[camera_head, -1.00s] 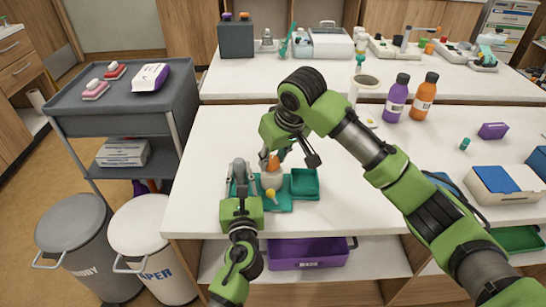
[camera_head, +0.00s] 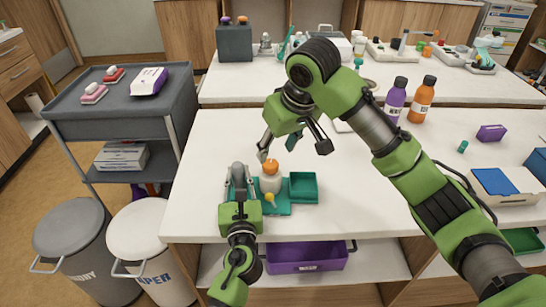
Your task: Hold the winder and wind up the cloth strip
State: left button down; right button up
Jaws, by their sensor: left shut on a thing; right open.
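The winder stands on a teal tray (camera_head: 278,208) on the white table; I take it to be the pale body (camera_head: 270,183) with an orange top (camera_head: 271,166). A small yellow knob (camera_head: 270,198) shows at its front. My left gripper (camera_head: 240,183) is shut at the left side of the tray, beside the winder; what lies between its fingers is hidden. My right gripper (camera_head: 294,152) is open and empty, above and behind the winder, apart from it. I cannot make out the cloth strip.
A square teal bin (camera_head: 303,186) is at the tray's right. Purple (camera_head: 395,101) and orange (camera_head: 422,100) bottles stand further back right. A blue and white box (camera_head: 503,187) lies at right. The table's middle right is clear below my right arm.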

jog(key=v, duration=0.5)
jog(key=shift+r, duration=0.1)
pick_arm(q)
jog(key=c, duration=1.7)
grip_release()
jog(key=shift+s, duration=0.15)
jog(key=s, duration=0.7)
jog(key=s+d, duration=0.1)
jog(key=s, duration=0.3)
jog(key=shift+s+d, duration=0.1)
jog(key=shift+s, duration=0.25)
